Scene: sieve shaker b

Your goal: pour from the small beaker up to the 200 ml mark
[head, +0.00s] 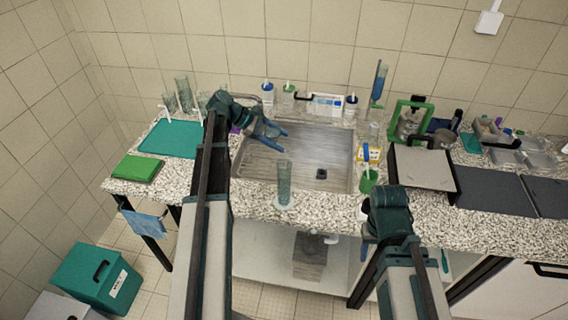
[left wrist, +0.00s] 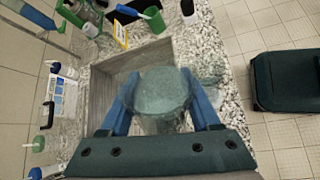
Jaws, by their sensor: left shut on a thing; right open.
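My left gripper (head: 274,130) is over the sink's left part. In the left wrist view its blue fingers are shut on either side of a clear greenish small beaker (left wrist: 160,92). The beaker's contents and tilt cannot be made out. A tall clear measuring cylinder (head: 284,180) stands upright on a pale foot on the counter in front of the sink, right of and nearer than my left gripper. Its marks and any liquid are too small to read. My right gripper (head: 367,245) hangs at the counter's front edge, open, mostly hidden by its arm.
The steel sink (head: 262,168) lies behind the cylinder. A green cup (head: 369,181) and a yellow sign (head: 370,153) stand at its right. A teal mat (head: 171,139) and green pad (head: 138,168) lie left. Glassware and bottles line the back. A green-framed device (head: 408,118) stands right.

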